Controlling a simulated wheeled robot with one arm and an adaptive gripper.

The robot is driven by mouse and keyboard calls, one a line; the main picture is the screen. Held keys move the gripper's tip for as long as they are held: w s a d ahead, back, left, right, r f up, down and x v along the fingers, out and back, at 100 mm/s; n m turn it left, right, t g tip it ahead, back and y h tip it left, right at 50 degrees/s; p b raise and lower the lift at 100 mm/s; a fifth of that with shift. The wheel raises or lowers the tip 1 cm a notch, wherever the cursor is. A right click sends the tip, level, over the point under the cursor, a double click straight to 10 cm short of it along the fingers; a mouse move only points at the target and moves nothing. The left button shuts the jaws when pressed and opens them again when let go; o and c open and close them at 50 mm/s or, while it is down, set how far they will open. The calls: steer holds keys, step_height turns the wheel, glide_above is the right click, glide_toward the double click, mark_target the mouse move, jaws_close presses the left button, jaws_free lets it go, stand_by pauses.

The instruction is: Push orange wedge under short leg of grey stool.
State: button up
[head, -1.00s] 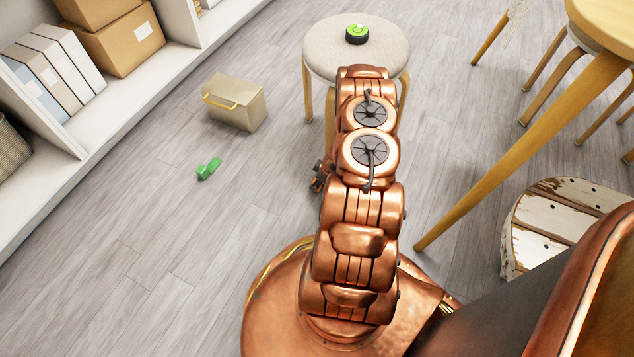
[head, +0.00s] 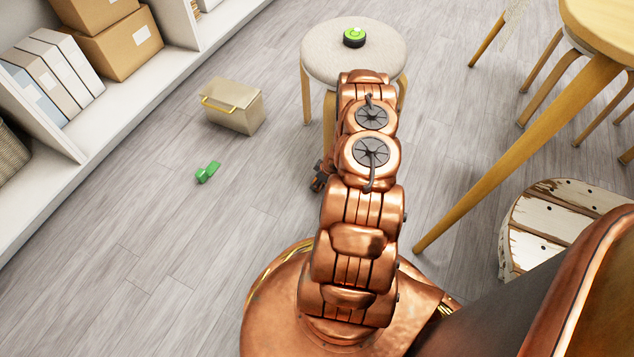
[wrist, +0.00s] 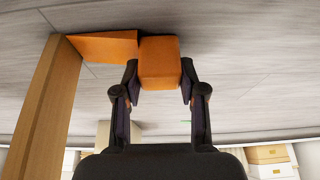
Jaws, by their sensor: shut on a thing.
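The grey stool (head: 335,68) stands ahead of my arm in the head view, with pale wooden legs. One leg (wrist: 48,100) fills the left of the wrist view, its foot toward the top. The orange wedge (wrist: 105,46) lies on the floor there, its far end meeting the foot of that leg; I cannot tell how far under the leg it reaches. Its block-shaped orange end (wrist: 160,62) sits between the fingers of my gripper (wrist: 160,85), which is shut on it. In the head view my arm hides the wedge and most of my gripper.
A green-and-black round device (head: 354,37) rests on the stool seat. A beige box with a yellow handle (head: 235,108) and a small green object (head: 207,172) lie on the floor to the left. A wooden table leg (head: 500,170) stands to the right.

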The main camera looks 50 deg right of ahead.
steer(key=shift+d, duration=0.3)
steer(key=shift+w+d+b, duration=0.2)
steer(key=shift+d+b, duration=0.35)
steer(key=shift+b, duration=0.2)
steer(key=shift+w+d+b, duration=0.15)
steer(key=shift+d+b, duration=0.35)
steer(key=shift+b, duration=0.2)
stand_by(1.6)
steer(key=shift+w+d+b, duration=0.2)
steer(key=shift+d, duration=0.4)
steer(key=shift+w+d+b, duration=0.2)
steer(key=shift+d, duration=0.35)
stand_by(3.5)
